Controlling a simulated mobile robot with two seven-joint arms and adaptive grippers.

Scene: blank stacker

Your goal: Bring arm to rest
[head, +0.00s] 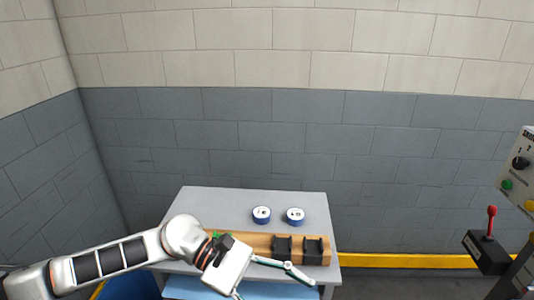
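My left arm comes in from the left and reaches over the front of a grey table (300,203). Its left gripper (275,290) is open and appears empty, with one finger pointing right and the other pointing down. It is in front of a wooden rack (260,243) and hides part of the rack's left side. My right gripper is not in view.
Two blue-and-white round pieces, one on the left (261,215) and one on the right (295,216), stand behind the rack. Black holders (282,246) sit on the rack. A control panel (520,170) and a red-knobbed lever (491,222) stand at right.

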